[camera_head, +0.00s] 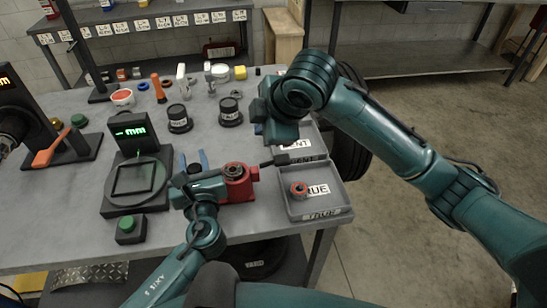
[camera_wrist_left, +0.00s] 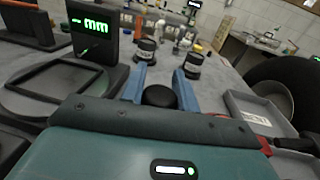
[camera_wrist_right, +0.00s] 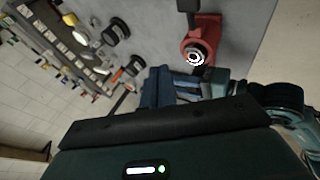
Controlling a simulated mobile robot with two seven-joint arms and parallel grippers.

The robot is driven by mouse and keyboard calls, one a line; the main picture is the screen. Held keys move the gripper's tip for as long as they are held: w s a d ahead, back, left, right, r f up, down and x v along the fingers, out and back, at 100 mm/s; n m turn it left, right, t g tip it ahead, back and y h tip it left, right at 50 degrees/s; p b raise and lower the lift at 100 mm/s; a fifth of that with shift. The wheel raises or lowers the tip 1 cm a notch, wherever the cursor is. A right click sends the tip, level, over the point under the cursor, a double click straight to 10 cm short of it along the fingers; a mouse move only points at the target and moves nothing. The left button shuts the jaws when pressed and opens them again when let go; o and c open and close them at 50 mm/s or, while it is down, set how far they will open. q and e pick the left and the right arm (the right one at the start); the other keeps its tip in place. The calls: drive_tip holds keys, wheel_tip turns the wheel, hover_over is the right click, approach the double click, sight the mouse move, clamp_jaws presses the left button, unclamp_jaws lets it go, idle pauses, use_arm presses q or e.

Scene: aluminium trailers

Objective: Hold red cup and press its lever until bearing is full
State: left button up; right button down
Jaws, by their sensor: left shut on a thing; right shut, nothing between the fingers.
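The red cup (camera_head: 243,187) is at the front right of the table, with a ring-shaped bearing (camera_head: 233,170) on its top. Its black lever (camera_head: 274,161) sticks out to the right. My left gripper (camera_head: 193,160) is just left of the cup, its blue fingers shut around a black round knob (camera_wrist_left: 159,96). Whether the knob joins the cup is hidden. In the right wrist view, the cup (camera_wrist_right: 200,28) and bearing (camera_wrist_right: 195,54) lie beyond my right gripper (camera_wrist_right: 160,88), whose blue fingers are shut and empty. In the head view, it is above and behind the cup, apart from the lever.
A grey tray (camera_head: 331,210) labelled TRUE holds a red-ringed bearing (camera_head: 299,190) right of the cup; another tray (camera_head: 312,152) is behind it. A gauge with a green display (camera_head: 132,133) stands left. Two black labelled pots (camera_head: 178,119) (camera_head: 230,112) stand behind.

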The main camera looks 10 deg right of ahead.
sight(274, 159)
wheel_tip(274, 159, down, 6)
drive_tip(key=d, duration=0.2)
drive_tip(key=shift+f, duration=0.15)
idle(2.0)
drive_tip(key=shift+f, duration=0.35)
drive_tip(key=shift+s+d+f, duration=0.1)
drive_tip(key=shift+d+f, duration=0.15)
drive_tip(key=shift+f, duration=0.35)
drive_tip(key=shift+d+f, duration=0.25)
drive_tip(key=shift+f, duration=0.3)
idle(1.4)
drive_tip(key=shift+r, duration=0.1)
drive_tip(key=shift+a+r, duration=0.25)
drive_tip(key=shift+r, duration=0.45)
drive_tip(key=shift+a+r, duration=0.25)
drive_tip(key=shift+r, duration=0.45)
drive_tip(key=shift+r, duration=0.1)
drive_tip(key=shift+a+r, duration=0.25)
drive_tip(key=shift+r, duration=0.55)
drive_tip(key=shift+a+r, duration=0.25)
drive_tip(key=shift+r, duration=0.5)
drive_tip(key=shift+a+r, duration=0.25)
drive_tip(key=shift+r, duration=0.55)
